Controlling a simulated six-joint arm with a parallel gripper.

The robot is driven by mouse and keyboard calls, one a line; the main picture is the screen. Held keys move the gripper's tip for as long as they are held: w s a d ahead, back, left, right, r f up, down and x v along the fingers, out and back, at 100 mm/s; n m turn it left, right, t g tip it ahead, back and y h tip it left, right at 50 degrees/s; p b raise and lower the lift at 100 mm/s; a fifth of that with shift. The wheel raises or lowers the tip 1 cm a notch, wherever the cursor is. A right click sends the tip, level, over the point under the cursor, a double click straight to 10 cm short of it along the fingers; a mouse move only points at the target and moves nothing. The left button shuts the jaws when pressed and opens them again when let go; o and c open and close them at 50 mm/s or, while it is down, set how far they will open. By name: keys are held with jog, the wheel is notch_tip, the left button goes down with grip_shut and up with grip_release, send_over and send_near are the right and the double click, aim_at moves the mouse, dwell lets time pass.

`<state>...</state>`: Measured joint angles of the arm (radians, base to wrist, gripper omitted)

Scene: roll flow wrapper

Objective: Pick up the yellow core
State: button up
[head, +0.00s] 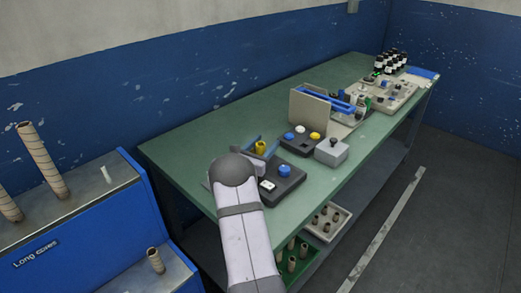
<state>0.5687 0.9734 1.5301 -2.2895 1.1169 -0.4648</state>
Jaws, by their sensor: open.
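The yellow core (261,148) is a small, short yellow cylinder near the left end of the green table. It stands just beyond the end of my arm. My gripper (262,153) is mostly hidden behind my own grey wrist joint. Slim blue bars show on both sides of the core, but I cannot tell whether they are its fingers or part of a fixture. The gripper is open. Whether anything touches the core cannot be seen at this size.
A black button panel (300,147) and a grey box with a dark knob (331,151) stand right of the core. A beige upright plate (308,108) stands behind. Dark bottles (390,62) are at the far end. A blue stand (75,235) holds brown long cores at left.

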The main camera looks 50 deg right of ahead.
jog(key=shift+d, duration=0.15)
jog(key=c, duration=1.2)
jog(key=shift+r, duration=0.2)
notch_tip(320, 180, up, 10)
jog(key=b, duration=0.1)
jog(key=shift+f, duration=0.2)
